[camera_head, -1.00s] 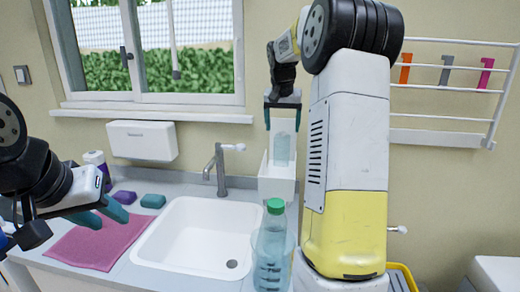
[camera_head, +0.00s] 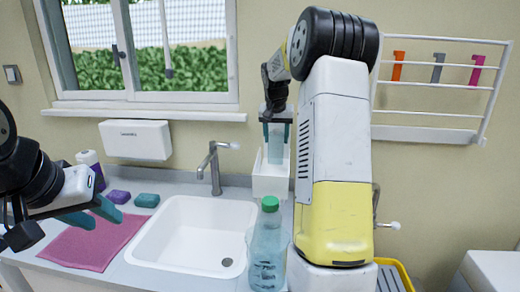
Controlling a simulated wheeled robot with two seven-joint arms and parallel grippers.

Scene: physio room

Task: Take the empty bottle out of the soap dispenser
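The white soap dispenser (camera_head: 270,184) is on the wall behind the counter, right of the tap. A clear bluish empty bottle (camera_head: 276,150) stands upright in it, its upper part showing above the front wall and its lower part hidden. My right gripper (camera_head: 276,130) points down from above, with one finger on each side of the bottle's upper part. Whether the fingers touch it is too small to tell. My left gripper (camera_head: 98,213) is open and empty over the pink cloth at the left.
A clear bottle with a green cap (camera_head: 267,250) stands on the counter in front of the dispenser. The white sink (camera_head: 190,235) lies left of it. A tap (camera_head: 214,168), soap bars (camera_head: 147,200), a purple-and-white bottle (camera_head: 92,170) and the pink cloth (camera_head: 92,243) are nearby.

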